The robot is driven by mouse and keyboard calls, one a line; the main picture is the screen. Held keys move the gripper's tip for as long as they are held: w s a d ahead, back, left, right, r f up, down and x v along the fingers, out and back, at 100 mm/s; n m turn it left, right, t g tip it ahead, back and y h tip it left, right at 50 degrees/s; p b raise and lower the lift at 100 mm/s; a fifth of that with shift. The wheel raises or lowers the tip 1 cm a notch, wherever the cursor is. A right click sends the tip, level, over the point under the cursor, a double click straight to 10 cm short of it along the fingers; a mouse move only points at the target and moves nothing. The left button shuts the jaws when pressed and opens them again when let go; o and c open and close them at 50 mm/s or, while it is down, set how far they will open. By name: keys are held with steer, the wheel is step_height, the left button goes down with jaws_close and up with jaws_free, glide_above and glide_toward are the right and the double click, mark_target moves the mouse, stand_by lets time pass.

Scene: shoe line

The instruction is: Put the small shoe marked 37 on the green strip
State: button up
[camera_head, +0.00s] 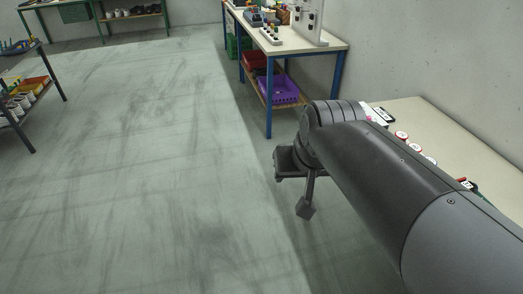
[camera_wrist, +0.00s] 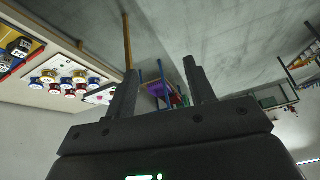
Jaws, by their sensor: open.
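My gripper (camera_head: 293,188) hangs in front of the near right table in the head view, over the floor. Its two fingers stand wide apart in the wrist view (camera_wrist: 160,68), with nothing between them. I cannot make out the small shoe marked 37 or the green strip in either view. My arm hides much of the near right table (camera_head: 475,143). Dark items with white labels (camera_wrist: 20,46) lie on a blue and yellow surface at the left of the wrist view; their marks are too small to read.
A blue-legged bench (camera_head: 322,47) holds a purple crate (camera_head: 279,89) below. A dark-framed shelf (camera_head: 40,80) stands at the left and a green bench (camera_head: 85,8) at the back. The middle floor is clear.

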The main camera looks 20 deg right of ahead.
steer(key=s+a+n, duration=0.1)
steer(key=s, duration=0.1)
steer(key=s+a+f+n, duration=0.1)
steer(key=s+a, duration=0.1)
steer(key=shift+s+a+f, duration=0.2)
steer(key=shift+a, duration=0.05)
